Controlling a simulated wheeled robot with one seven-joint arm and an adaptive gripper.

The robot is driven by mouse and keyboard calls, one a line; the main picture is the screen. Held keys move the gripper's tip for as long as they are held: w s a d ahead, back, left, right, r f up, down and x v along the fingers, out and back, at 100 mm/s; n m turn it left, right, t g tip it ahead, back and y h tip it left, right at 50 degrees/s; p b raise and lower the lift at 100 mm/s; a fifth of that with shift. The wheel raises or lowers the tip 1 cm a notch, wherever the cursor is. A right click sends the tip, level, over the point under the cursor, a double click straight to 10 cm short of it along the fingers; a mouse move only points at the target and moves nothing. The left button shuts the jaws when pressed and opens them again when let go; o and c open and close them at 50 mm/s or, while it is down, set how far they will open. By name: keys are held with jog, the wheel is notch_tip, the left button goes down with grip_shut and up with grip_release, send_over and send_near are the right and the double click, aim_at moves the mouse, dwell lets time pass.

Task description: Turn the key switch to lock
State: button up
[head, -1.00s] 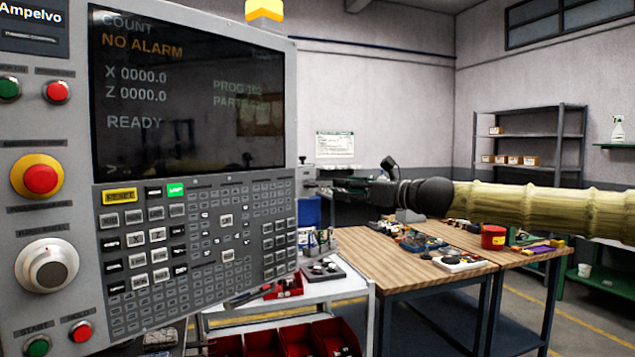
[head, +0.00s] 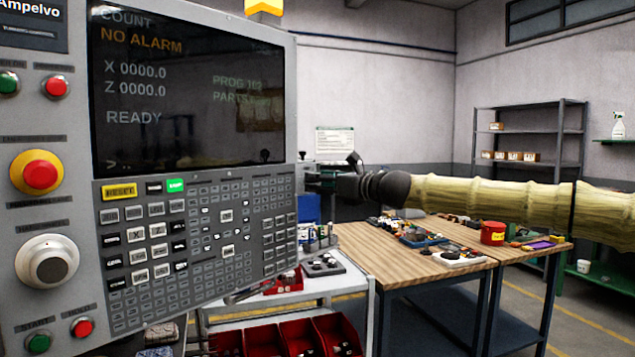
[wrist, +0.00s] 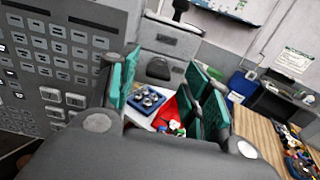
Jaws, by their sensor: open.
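The grey control panel (head: 190,250), with its lit screen and keypad, fills the left of the head view. I cannot make out a key switch for certain in either view. My gripper (head: 322,179) is beside the panel's right edge in the head view, small and dark. In the wrist view my gripper (wrist: 163,66) is open, with teal pads and nothing seen between them. Beyond the fingers is a grey box (wrist: 168,41) with a dark round part (wrist: 158,69) below it; what this part is I cannot tell. The keypad is left of the fingers.
A white cart (head: 345,287) with red bins (head: 300,338) stands below the panel's right side. A wooden workbench (head: 375,247) with loose items and a red can (head: 492,232) is to the right. Shelving (head: 530,150) stands at the back wall.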

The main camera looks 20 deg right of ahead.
jog(key=shift+x, duration=0.75)
jog(key=shift+c, duration=0.4)
jog(key=c, duration=0.9)
jog(key=shift+c, duration=0.2)
jog(key=shift+s+a+f+n+b, duration=0.1)
jog(key=shift+n+b, duration=2.6)
jog(key=shift+n, duration=1.8)
jog(key=shift+f+n+b, duration=0.1)
jog(key=shift+n+b, duration=2.55)
jog(key=shift+n, duration=1.85)
